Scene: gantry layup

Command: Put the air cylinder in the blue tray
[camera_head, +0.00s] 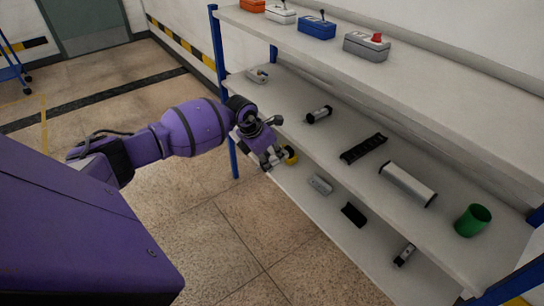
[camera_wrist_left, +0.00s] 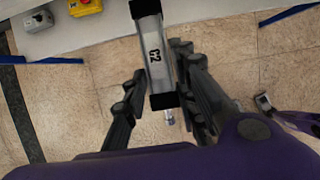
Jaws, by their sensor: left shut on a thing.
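In the left wrist view, the air cylinder (camera_wrist_left: 157,58) is a grey body marked C2 with black end caps and a short rod. My left gripper (camera_wrist_left: 160,100) has its fingers on either side of the cylinder and is shut on it, with floor behind. In the head view my left gripper (camera_head: 272,153) is at the front left edge of the shelving. The cylinder cannot be clearly made out there. No blue tray shows in either view.
The upper shelf (camera_head: 450,95) carries switch boxes, including a blue box (camera_head: 317,27). Below lie a small cylinder (camera_head: 319,115), a black rack (camera_head: 364,149), a long grey profile (camera_head: 408,183) and a green cup (camera_head: 473,220). Open floor (camera_head: 230,250) lies in front.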

